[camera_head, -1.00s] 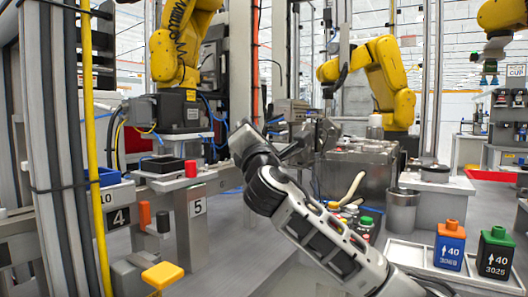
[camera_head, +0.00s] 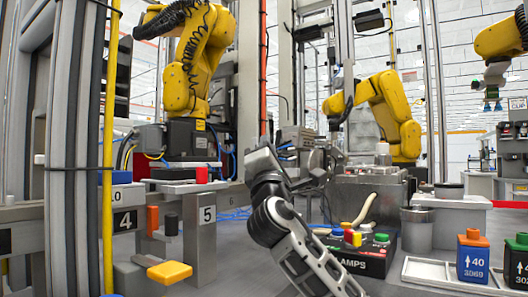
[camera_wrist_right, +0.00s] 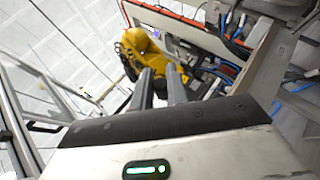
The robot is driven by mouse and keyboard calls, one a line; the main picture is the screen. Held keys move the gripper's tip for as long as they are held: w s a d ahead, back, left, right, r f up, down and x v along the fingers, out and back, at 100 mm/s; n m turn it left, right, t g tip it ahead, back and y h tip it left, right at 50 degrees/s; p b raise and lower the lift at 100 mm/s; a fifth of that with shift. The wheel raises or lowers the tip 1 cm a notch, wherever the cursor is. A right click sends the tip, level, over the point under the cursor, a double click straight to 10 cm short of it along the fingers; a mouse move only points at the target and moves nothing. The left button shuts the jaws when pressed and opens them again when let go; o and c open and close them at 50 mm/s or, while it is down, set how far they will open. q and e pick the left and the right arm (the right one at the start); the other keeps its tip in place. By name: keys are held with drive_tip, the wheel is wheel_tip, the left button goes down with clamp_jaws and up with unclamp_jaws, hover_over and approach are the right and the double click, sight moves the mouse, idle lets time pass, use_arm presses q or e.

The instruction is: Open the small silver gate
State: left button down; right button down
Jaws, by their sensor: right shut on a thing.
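My right arm reaches in from the bottom of the head view. Its gripper (camera_head: 302,166) is at the middle, in front of grey machinery, and the fingers are hard to make out there. In the right wrist view the two grey fingers (camera_wrist_right: 160,86) point away from me, close together. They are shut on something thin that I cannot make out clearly. A silver rail frame (camera_wrist_right: 62,92), apparently the small gate, runs along the left of the wrist view up to near the fingers. I cannot tell the gate apart from the machinery in the head view. My left gripper is not in view.
A yellow robot arm (camera_head: 195,60) stands at the left and another (camera_head: 385,110) at the back. A grey canister (camera_head: 416,229) and a white tray (camera_head: 455,276) are farther right. A yellow pole (camera_head: 109,150) rises at the left.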

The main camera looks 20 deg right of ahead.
drive_tip(key=c, duration=1.4)
unclamp_jaws()
drive_tip(key=shift+s+f, duration=0.1)
use_arm(q)
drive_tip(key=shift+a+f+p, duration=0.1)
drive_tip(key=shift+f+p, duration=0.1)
drive_tip(key=shift+p, duration=0.25)
use_arm(e)
drive_tip(key=shift+v, duration=7.95)
drive_tip(key=shift+d, duration=0.1)
